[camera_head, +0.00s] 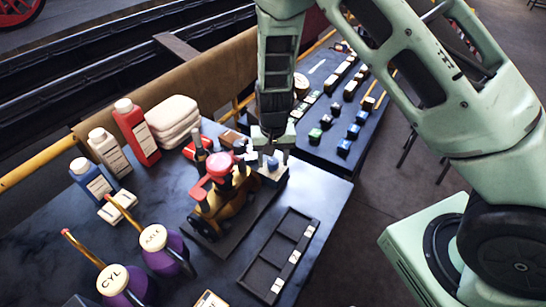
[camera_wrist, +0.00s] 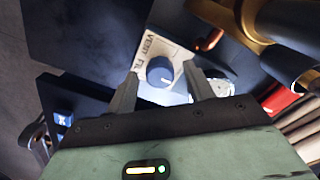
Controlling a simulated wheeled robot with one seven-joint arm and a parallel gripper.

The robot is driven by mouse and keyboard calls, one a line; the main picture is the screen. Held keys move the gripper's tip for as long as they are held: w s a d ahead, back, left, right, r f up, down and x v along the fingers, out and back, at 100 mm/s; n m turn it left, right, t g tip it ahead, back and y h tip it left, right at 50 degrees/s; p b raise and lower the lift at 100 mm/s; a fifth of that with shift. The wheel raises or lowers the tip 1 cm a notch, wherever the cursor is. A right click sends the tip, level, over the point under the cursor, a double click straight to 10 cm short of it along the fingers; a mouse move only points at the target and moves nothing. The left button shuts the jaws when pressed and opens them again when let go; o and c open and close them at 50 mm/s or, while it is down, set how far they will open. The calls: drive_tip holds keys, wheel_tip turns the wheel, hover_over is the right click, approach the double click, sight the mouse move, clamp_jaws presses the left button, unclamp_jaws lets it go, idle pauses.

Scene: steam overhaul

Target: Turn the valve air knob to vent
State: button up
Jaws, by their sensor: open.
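The valve air knob (camera_wrist: 160,70) is a round blue knob on a white label plate (camera_wrist: 171,50) printed with VENT and what looks like FILL. A small pale mark shows on the knob near its lower edge. In the wrist view my gripper (camera_wrist: 162,78) is open, with one finger on each side of the knob. I cannot tell whether the fingers touch it.
A yellow and black model engine (camera_head: 222,200) with a red top stands close to the left of the knob. A black compartment tray (camera_head: 268,270) lies in front. Bottles (camera_head: 134,130), folded white cloths (camera_head: 172,115) and purple flasks (camera_head: 165,250) fill the left. A second table (camera_head: 325,150) holds small parts.

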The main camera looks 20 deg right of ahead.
drive_tip(key=c, duration=1)
drive_tip(key=shift+o, duration=0.2)
drive_tip(key=shift+n, duration=0.3)
drive_tip(key=n+b, duration=0.2)
drive_tip(key=n, duration=0.3)
drive_tip(key=shift+b, duration=0.35)
drive_tip(key=n+b, duration=0.1)
drive_tip(key=n, duration=0.5)
drive_tip(key=shift+r, duration=0.1)
drive_tip(key=shift+n, duration=0.3)
drive_tip(key=o, duration=1)
drive_tip(key=shift+c, duration=0.2)
